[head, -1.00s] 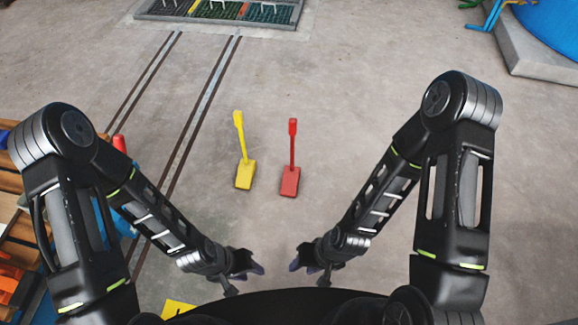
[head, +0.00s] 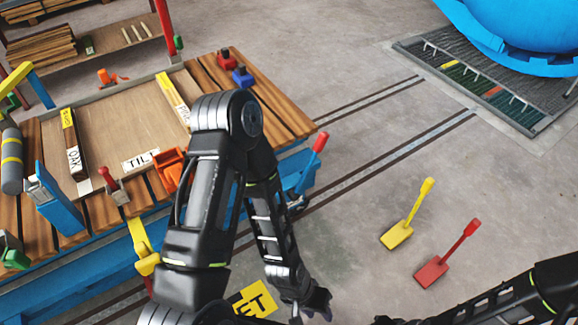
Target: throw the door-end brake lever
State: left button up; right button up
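A blue cart with a slatted wooden top (head: 285,112) stands at the left. A lever with a red grip (head: 320,142) rises from a blue bracket on its near right side. A yellow lever (head: 141,238) shows lower, on the cart's near side. I cannot tell for certain which is the door-end brake lever. My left gripper (head: 312,308) is low at the bottom middle, apart from both levers, its fingers seemingly spread and empty. My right gripper (head: 385,320) barely shows at the bottom edge; its fingers are too cut off to judge.
Floor rails (head: 400,150) run toward a grate (head: 490,80) below a big blue vessel (head: 525,25).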

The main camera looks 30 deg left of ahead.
aim_at(293, 194)
jog(key=u, duration=0.7)
jog(key=i+l, duration=0.15)
jog(key=l, duration=0.35)
jog(key=i+l+u, duration=0.1)
jog(key=l, duration=0.4)
jog(key=i+l, duration=0.15)
jog(key=l, duration=0.35)
jog(key=i+l+u, duration=0.1)
jog(key=l, duration=0.4)
jog(key=i+l, duration=0.15)
jog(key=l, duration=0.4)
jog(key=i+l+u, duration=0.1)
jog(key=l, duration=0.4)
jog(key=i+l, duration=0.1)
jog(key=l, duration=0.4)
